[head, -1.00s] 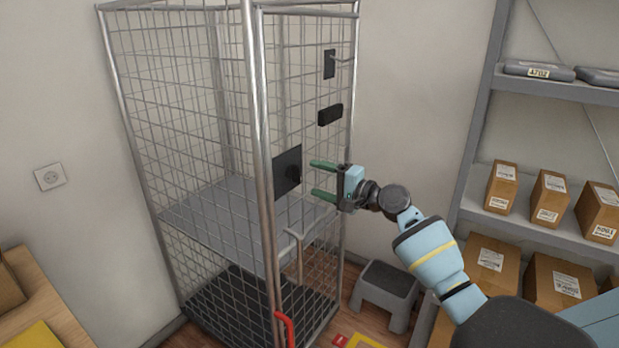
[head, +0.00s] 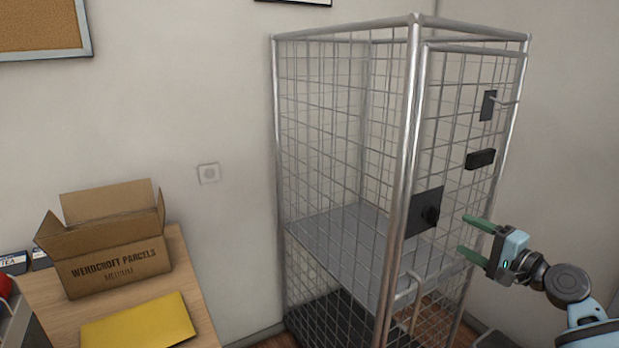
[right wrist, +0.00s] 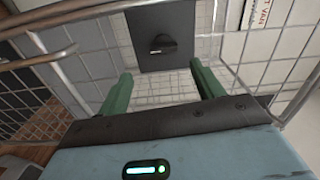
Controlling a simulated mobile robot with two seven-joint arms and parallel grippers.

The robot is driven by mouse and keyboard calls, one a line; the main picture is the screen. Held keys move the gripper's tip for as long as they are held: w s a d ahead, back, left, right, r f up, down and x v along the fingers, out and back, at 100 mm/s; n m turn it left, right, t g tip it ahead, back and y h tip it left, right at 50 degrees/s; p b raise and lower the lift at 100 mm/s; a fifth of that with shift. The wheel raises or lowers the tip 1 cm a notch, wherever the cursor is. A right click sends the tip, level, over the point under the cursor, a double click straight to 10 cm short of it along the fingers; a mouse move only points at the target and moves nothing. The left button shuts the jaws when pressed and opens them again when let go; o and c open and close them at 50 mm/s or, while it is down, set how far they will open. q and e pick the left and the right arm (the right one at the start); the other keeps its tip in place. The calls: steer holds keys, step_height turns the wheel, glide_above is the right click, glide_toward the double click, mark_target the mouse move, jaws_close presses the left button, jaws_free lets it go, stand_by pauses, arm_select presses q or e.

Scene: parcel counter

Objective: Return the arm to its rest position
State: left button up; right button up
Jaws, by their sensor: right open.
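My right gripper (head: 472,236) is at the right of the head view, in front of the mesh door of a wire cage trolley (head: 410,120). Its two green fingers are apart with nothing between them. In the right wrist view the open fingers (right wrist: 160,90) point toward a dark square latch plate with a black knob (right wrist: 163,45). The fingers look apart from the knob, and the knob plate (head: 424,211) also shows in the head view. My left gripper is not in view.
A wooden table (head: 190,262) at the left holds an open cardboard box (head: 120,250) and a yellow envelope (head: 140,322). The trolley has a grey shelf (head: 345,235) inside and a bent metal handle (head: 415,290) on its door.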

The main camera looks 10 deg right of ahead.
steer(key=s+a+f+n+g+h, duration=0.15)
steer(key=s+a+f, duration=0.3)
steer(key=f, duration=0.55)
steer(key=s+a+f+n+g+h, duration=0.1)
steer(key=s+a+f+n+g, duration=0.3)
steer(key=f, duration=0.6)
steer(key=s+a+f+n+t+h, duration=0.1)
steer(key=s+a+f, duration=0.2)
steer(key=s+f, duration=0.5)
steer(key=s+a+f+n+g, duration=0.1)
steer(key=s+a+f+n, duration=0.1)
steer(key=s, duration=0.5)
steer(key=s+a+f+n+g, duration=0.1)
steer(key=s+a+f+n, duration=0.2)
steer(key=s+a+f, duration=0.2)
steer(key=s+a+f+n+g+h, duration=0.1)
steer(key=s+a+f+n, duration=0.2)
steer(key=s, duration=0.6)
steer(key=shift+a+f, duration=0.6)
steer(key=shift+a, duration=0.4)
